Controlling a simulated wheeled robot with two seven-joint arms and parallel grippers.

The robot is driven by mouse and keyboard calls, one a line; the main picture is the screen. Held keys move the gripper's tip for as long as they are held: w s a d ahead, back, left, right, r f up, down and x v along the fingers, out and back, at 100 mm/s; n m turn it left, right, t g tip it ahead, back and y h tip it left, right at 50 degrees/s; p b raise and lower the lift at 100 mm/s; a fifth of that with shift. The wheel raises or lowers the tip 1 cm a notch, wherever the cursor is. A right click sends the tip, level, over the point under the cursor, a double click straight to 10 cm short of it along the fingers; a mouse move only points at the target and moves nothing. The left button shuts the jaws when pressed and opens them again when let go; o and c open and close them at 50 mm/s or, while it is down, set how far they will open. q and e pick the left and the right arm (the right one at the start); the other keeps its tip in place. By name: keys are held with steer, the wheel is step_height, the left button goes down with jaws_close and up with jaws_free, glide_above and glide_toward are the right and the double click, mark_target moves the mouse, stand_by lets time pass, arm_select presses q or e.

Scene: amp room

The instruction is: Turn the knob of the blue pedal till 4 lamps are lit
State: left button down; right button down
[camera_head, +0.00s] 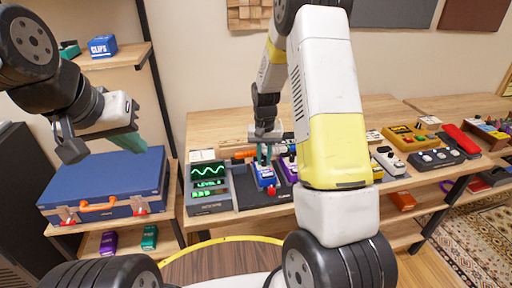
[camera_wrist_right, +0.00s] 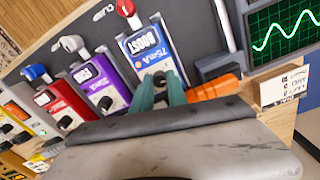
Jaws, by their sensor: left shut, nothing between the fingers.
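The blue pedal (camera_head: 265,176) stands on a dark board on the bench and has a red footswitch. In the right wrist view the blue pedal (camera_wrist_right: 149,53) reads BOOST. My right gripper (camera_head: 264,154) is at its knob end; in the wrist view its teal fingers (camera_wrist_right: 160,92) are a little apart over that end. The level display (camera_head: 209,184) left of the pedal shows a green wave and lit green bars, too small to count. My left gripper (camera_head: 136,143) is shut and empty above the blue case.
A purple pedal (camera_wrist_right: 100,83) and a red pedal (camera_wrist_right: 62,104) stand beside the blue one. A blue case (camera_head: 105,182) sits on the left shelf. More pedals (camera_head: 410,138) stand on the right bench.

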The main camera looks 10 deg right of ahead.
steer(key=shift+m, duration=2.8)
steer(key=c, duration=1.3)
jaws_free()
